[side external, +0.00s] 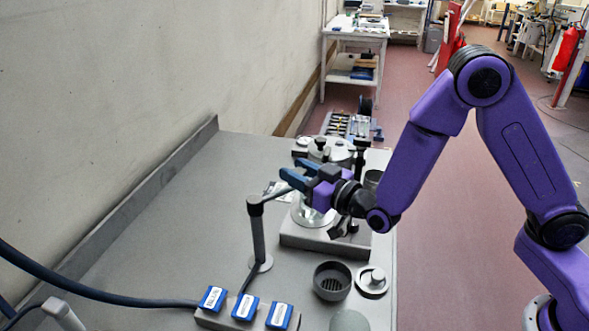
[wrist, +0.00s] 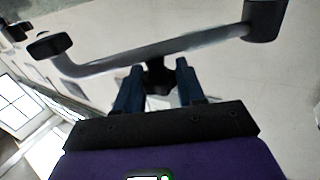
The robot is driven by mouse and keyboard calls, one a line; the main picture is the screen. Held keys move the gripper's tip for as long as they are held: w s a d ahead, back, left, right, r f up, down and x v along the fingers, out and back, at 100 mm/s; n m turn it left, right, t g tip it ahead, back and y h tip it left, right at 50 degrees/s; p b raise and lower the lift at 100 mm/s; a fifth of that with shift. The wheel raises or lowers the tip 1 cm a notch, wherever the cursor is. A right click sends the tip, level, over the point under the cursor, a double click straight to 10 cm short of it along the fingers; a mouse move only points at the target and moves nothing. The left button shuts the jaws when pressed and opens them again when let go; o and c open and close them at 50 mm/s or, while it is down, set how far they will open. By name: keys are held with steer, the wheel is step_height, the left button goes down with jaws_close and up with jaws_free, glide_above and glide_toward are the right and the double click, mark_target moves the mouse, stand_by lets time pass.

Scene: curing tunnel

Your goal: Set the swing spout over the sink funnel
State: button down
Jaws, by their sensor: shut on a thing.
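The swing spout (side external: 258,232) is a grey post on a round foot with a black cap, and its thin arm runs to the right and back to my gripper (side external: 292,178). In the wrist view the spout's grey tube (wrist: 160,52) crosses in front of my gripper (wrist: 158,80), with the black pivot cap at right and a black end at left. My blue fingers are shut on a dark part at the tube's middle. A dark round cup with a slotted bottom, apparently the sink funnel (side external: 332,281), stands right of and nearer than the post. The spout arm points away from it.
A grey block with a silver round machine (side external: 318,235) stands behind the funnel, under my gripper. A lidded metal pot (side external: 330,150) is farther back. A ring-shaped lid (side external: 373,280) lies right of the funnel. Blue-tagged blocks (side external: 245,308) and a hose (side external: 100,295) are in front. The left bench is clear.

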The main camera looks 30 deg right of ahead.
steer(key=s+a+m+g+h, duration=0.4)
steer(key=s+m+h, duration=0.5)
steer(key=h, duration=0.9)
steer(key=shift+s+a+m+g, duration=0.3)
steer(key=shift+a+m, duration=0.2)
steer(key=shift+m, duration=1.3)
steer(key=c, duration=0.8)
jaws_free()
steer(key=shift+o, duration=0.2)
steer(key=v, duration=1.7)
steer(key=shift+a, duration=0.25)
